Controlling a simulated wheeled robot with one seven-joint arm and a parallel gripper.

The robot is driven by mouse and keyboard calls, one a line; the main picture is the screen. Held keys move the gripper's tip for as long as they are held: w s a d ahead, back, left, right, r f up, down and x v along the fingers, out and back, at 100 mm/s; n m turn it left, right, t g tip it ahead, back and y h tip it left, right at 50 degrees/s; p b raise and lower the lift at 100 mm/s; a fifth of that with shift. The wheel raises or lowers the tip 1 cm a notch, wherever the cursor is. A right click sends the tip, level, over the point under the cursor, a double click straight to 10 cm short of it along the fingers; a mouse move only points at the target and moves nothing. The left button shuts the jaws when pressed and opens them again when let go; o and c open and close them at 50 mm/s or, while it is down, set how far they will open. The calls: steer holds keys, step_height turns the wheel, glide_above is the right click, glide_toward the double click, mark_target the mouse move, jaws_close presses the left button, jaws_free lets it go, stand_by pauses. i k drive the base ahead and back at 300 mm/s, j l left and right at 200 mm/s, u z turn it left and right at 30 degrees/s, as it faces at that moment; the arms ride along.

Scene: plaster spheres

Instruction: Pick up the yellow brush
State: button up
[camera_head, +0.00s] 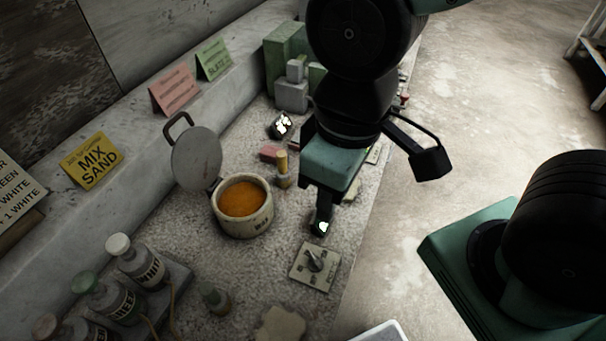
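A small upright thing with a yellow cylindrical top (282,161) and a tan lower part stands on the speckled counter, just right of the pot; it looks like the yellow brush. Its bristles cannot be made out. My gripper (322,222) points down over the counter, to the right of and nearer than the brush, and appears apart from it. One dark finger with a bright tip shows; the other finger is not clearly visible, so its opening cannot be judged. I see nothing held in it.
A pot (243,223) of orange powder with its lid (197,158) raised stands left of the brush. A reddish block (270,153) lies close behind the brush. A switch plate (315,264) lies nearer. Grey and green blocks (291,92) stand at the back.

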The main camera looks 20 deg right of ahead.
mark_target(283, 174)
steer(key=l+u, duration=0.1)
steer(key=u, duration=0.35)
steer(key=i+l+u, duration=0.1)
steer(key=u, duration=0.3)
steer(key=l+u, duration=0.15)
steer(key=u, duration=0.3)
steer(key=l+u, duration=0.1)
steer(key=u, duration=0.3)
steer(key=i+l, duration=0.05)
